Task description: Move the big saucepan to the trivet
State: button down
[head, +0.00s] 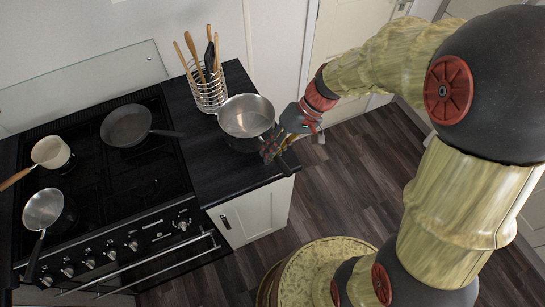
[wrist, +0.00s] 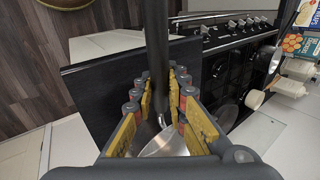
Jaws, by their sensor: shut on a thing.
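The big saucepan (head: 247,115), steel inside with a dark outside, is over the dark worktop right of the stove. I cannot tell whether its base touches the worktop. My gripper (head: 272,150) is at its right side, shut on its long dark handle. In the wrist view the handle (wrist: 158,35) runs between the yellow pads of my gripper (wrist: 160,85), and part of the steel pan (wrist: 165,145) shows below. I cannot make out a trivet in either view.
The stove (head: 95,185) on the left bears a frying pan (head: 127,125), a cream pan (head: 50,152) and a small steel saucepan (head: 43,210). A wire utensil holder (head: 209,94) stands close behind the big saucepan. The worktop's front part (head: 222,187) is bare.

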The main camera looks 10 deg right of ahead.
jog(key=shift+w+f, duration=0.25)
jog(key=shift+w, duration=0.05)
notch_tip(320, 180, down, 3)
jog(key=shift+w+d+f+b, duration=0.1)
jog(key=shift+w+f+b, duration=0.05)
jog(key=shift+b, duration=0.3)
jog(key=c, duration=2.2)
grip_release()
jog(key=shift+f, duration=0.2)
jog(key=shift+c, duration=0.2)
jog(key=o, duration=0.5)
jog(key=shift+r, duration=0.2)
